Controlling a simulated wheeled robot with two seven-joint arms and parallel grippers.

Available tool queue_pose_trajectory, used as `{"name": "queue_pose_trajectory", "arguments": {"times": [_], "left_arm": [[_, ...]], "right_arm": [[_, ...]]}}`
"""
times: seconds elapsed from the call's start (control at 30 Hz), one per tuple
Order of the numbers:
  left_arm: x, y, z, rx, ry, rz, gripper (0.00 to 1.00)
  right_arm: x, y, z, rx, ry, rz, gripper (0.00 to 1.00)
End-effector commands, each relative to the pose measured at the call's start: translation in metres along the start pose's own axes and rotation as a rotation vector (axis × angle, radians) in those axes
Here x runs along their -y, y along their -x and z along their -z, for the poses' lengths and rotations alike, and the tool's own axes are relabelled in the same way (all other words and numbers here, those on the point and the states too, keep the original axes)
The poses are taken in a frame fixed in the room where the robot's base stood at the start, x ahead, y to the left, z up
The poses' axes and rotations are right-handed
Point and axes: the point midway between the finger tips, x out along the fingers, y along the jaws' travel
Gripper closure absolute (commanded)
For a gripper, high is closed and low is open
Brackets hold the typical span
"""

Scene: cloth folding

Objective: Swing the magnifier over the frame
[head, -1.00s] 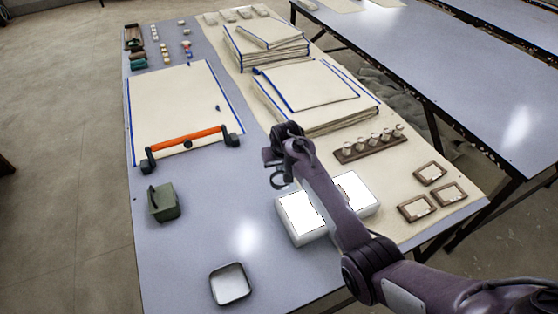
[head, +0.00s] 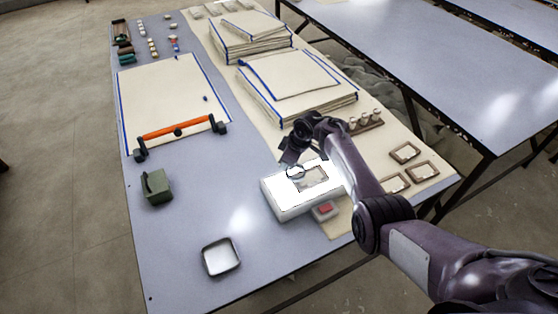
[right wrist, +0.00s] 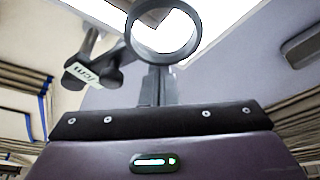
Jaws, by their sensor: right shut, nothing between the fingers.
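The magnifier (head: 295,172) shows as a small dark ring over the white light box (head: 283,203), just left of a pale rectangular frame (head: 319,187) lying on the box. In the right wrist view the magnifier ring (right wrist: 163,59) stands close in front of the fingers, with a dark jointed piece labelled "/cm" (right wrist: 92,74) beside it. My right gripper (head: 287,161) is shut and empty, close to the ring. Whether its fingertips touch the ring I cannot tell. My right forearm hides part of the box's right side. My left gripper is not in view.
A small red pad (head: 325,209) lies at the box's front edge. A green box (head: 157,187) and a metal tray (head: 221,257) stand to the left. Small wooden frames (head: 405,152) and cloth stacks (head: 298,85) lie right and behind. The grey table front-left is mostly clear.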

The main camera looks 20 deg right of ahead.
Motion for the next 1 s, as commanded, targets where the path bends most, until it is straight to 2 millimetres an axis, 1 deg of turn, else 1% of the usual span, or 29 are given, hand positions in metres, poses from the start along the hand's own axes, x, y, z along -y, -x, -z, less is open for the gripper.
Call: {"name": "queue_pose_trajectory", "arguments": {"times": [0.1,0.2,0.4,0.63,1.0], "left_arm": [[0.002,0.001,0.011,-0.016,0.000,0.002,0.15],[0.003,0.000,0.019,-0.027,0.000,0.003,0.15],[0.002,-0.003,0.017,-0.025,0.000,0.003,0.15],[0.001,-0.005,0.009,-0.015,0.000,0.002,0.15],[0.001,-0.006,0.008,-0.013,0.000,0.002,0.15]], "right_arm": [[-0.004,0.004,-0.012,0.002,0.097,0.034,1.00],[-0.006,0.007,-0.020,0.001,0.173,0.060,1.00],[-0.011,0.011,-0.031,0.001,0.299,0.104,1.00],[-0.015,0.013,-0.040,0.000,0.303,0.106,1.00],[-0.018,0.015,-0.043,0.002,0.301,0.105,1.00]]}}
